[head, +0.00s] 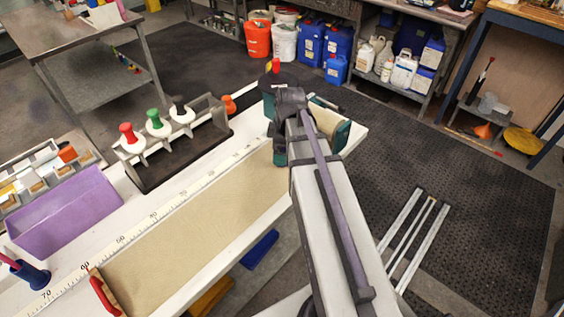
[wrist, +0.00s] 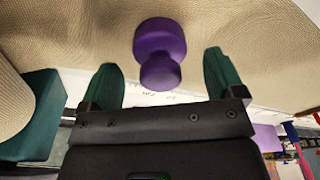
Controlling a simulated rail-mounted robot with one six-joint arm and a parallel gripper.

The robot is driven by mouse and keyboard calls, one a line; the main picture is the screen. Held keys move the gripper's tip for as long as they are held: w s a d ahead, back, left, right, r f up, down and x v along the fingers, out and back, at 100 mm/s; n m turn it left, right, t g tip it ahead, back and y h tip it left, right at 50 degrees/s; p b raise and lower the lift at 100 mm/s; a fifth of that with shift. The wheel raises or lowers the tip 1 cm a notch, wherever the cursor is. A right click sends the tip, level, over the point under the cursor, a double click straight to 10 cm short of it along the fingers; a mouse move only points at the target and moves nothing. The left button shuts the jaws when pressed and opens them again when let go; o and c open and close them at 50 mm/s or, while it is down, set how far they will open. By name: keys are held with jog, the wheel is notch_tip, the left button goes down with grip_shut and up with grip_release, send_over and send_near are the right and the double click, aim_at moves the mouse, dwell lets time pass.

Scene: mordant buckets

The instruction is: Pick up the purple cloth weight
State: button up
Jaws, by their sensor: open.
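The purple cloth weight (wrist: 160,48) is a knob with a wide round end and a narrower end, on tan cloth (wrist: 245,30) in the wrist view. My gripper (wrist: 160,62) is open, with one green finger on each side of the weight. Gaps show between the weight and both fingers, and its narrower end points toward the palm. In the head view I cannot make out the purple weight; my arm covers much of the cloth's far end. The cloth strip (head: 190,235) lies along the white table there.
A rack (head: 170,150) holds red, green and black weights beside the cloth. A green block (wrist: 38,112) stands near my left finger in the wrist view.

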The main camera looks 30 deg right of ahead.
notch_tip(320, 180, down, 3)
jog(key=shift+a+f+b, duration=0.15)
jog(key=shift+f+b, duration=0.05)
jog(key=shift+b, duration=0.7)
jog(key=shift+r, duration=0.25)
jog(key=c, duration=1.3)
notch_tip(320, 180, up, 10)
jog(key=p, duration=1)
jog(key=shift+r+p, duration=0.15)
jog(key=shift+p, duration=0.25)
jog(key=shift+w, duration=0.1)
